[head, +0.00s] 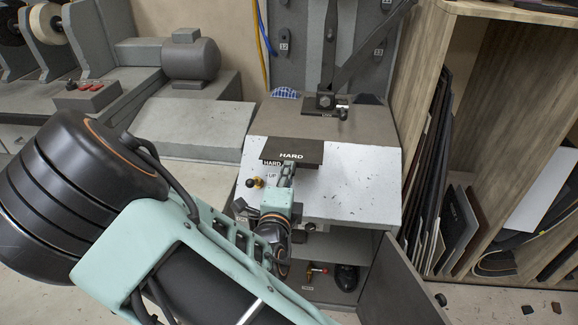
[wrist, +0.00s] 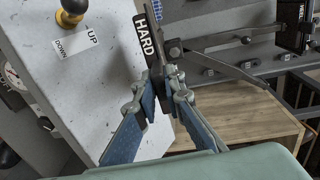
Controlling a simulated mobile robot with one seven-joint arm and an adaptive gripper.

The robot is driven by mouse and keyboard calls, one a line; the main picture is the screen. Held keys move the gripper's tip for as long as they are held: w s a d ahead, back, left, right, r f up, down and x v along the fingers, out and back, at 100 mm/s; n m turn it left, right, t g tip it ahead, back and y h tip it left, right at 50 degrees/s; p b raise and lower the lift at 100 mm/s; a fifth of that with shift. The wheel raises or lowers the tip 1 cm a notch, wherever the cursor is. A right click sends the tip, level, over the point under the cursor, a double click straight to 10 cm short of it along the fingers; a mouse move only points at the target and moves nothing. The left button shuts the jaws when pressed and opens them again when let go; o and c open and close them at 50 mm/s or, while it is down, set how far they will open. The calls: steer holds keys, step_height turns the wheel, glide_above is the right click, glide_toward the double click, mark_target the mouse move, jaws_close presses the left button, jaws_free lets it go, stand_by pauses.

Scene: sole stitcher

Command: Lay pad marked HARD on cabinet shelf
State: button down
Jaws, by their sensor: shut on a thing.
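The pad marked HARD (head: 308,150) is a dark flat rectangle with white HARD labels on its top and edge. In the head view it is over the white speckled work surface of the machine; I cannot tell if it touches it. In the wrist view the pad (wrist: 146,38) is seen nearly edge-on. My gripper (head: 286,174) is shut on its near edge; the blue-padded fingers (wrist: 162,88) meet at it. The open cabinet (head: 360,250) is below the work surface, partly hidden by my arm.
The grey cabinet door (head: 400,285) stands open at the right. A wooden rack (head: 480,150) with upright sheets is beyond it. A yellow-brown knob (wrist: 70,12) sits by an UP/DOWN label. A dark clamp (head: 326,102) stands behind the pad. Small dark scraps lie on the floor.

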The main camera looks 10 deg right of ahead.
mark_target(288, 150)
steer(key=shift+s+a+r+p, duration=0.15)
steer(key=shift+s+p, duration=0.4)
steer(key=shift+p, duration=1.35)
steer(key=shift+s+p, duration=0.35)
steer(key=shift+p, duration=0.35)
steer(key=shift+w+f, duration=0.1)
steer(key=shift+f, duration=0.1)
steer(key=shift+w+d+f, duration=0.15)
steer(key=shift+w+d, duration=0.05)
steer(key=shift+w, duration=0.3)
steer(key=w+r+y, duration=0.1)
steer(key=w+r+n, duration=0.1)
steer(key=w, duration=0.1)
steer(key=w+r+y, duration=0.1)
steer(key=w+r, duration=0.1)
steer(key=shift+w+d+n+t+y, duration=0.1)
steer(key=shift+d+n+t+y, duration=0.2)
steer(key=shift+n, duration=0.1)
steer(key=w+d+r+n+y, duration=0.2)
steer(key=w+d+r, duration=0.1)
steer(key=r, duration=0.6)
steer(key=s+r+m+g+h+p, duration=0.2)
steer(key=s+r+m+h+p, duration=0.4)
steer(key=p, duration=1.7)
steer(key=s+r+h, duration=0.1)
steer(key=s+r, duration=0.3)
steer(key=s, duration=0.1)
steer(key=shift+a+r+h, duration=0.2)
steer(key=shift+h, duration=0.1)
